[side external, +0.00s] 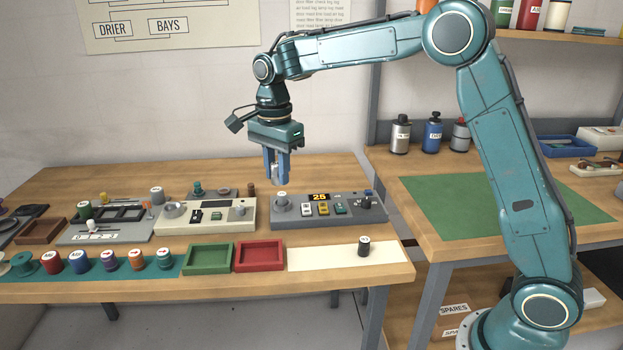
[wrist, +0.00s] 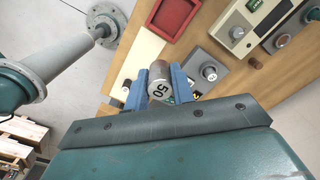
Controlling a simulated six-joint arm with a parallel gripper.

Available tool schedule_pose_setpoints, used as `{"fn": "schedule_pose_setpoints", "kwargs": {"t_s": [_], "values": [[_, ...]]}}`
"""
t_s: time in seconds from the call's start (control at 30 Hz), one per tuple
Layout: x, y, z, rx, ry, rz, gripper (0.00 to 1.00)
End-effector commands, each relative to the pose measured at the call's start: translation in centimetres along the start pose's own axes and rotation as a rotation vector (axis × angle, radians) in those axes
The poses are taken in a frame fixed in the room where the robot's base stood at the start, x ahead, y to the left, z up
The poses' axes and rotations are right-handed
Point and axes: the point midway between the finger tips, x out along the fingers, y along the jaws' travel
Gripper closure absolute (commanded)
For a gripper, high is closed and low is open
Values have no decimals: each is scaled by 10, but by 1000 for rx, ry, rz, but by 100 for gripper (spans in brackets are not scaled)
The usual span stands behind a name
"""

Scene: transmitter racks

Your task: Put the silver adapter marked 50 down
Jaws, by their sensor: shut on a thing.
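The silver adapter (wrist: 159,80) is a metal cylinder with "50" on its end face, seen in the wrist view. My gripper (wrist: 160,88) is shut on it, with a blue finger on either side. In the side external view my gripper (side external: 277,170) points down over the back of the bench. The adapter (side external: 276,180) shows there only as a small silver part between the fingers. It is held in the air, a little above and left of the grey unit (side external: 345,212) with the yellow "25" display. The fingers hide part of it.
A white-capped knob (side external: 281,199) stands on the grey unit below my gripper. A cream unit (side external: 205,222) is to its left. Green (side external: 208,268) and red (side external: 259,268) trays lie in front. A white strip (side external: 325,258) bears one dark cylinder (side external: 364,247); its left part is clear.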

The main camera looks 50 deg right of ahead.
Motion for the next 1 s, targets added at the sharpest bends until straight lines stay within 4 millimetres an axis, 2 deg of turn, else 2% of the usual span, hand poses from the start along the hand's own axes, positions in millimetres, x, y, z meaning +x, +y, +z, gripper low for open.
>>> {"fn": "schedule_pose_setpoints", "kwargs": {"t_s": [0.1,0.3,0.67,0.87,1.0], "values": [[0,-16,14,-2,0,0,99],[-1,-33,32,-1,0,0,99],[0,-38,38,0,0,0,99],[16,-38,38,0,0,2,99],[39,-38,38,0,0,4,99]]}}
